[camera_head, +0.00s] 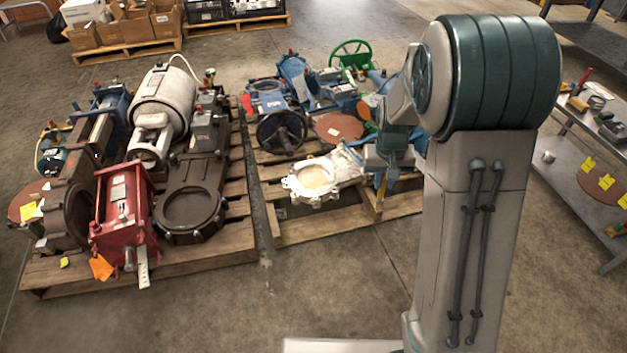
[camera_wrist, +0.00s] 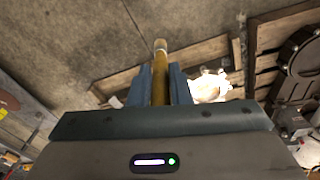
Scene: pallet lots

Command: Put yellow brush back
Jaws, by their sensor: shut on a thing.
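The yellow brush (camera_wrist: 160,88) is between the two fingers of my gripper (camera_wrist: 161,78) in the wrist view. Its long yellow-brown handle points away from the palm, with a paler rounded end beyond the fingertips. The fingers are shut on it. In the head view, my gripper (camera_head: 385,172) hangs near the front right of the right-hand pallet, partly hidden behind my own arm. A thin yellow strip that looks like the brush (camera_head: 381,188) shows below it. The bristles cannot be made out.
The right-hand wooden pallet (camera_head: 325,232) carries valves, including a white one (camera_head: 311,181). The left-hand pallet (camera_head: 150,267) holds a red actuator (camera_head: 122,213) and other valves. A grey metal workbench (camera_head: 562,178) with small tools stands at right. Concrete floor is clear in front.

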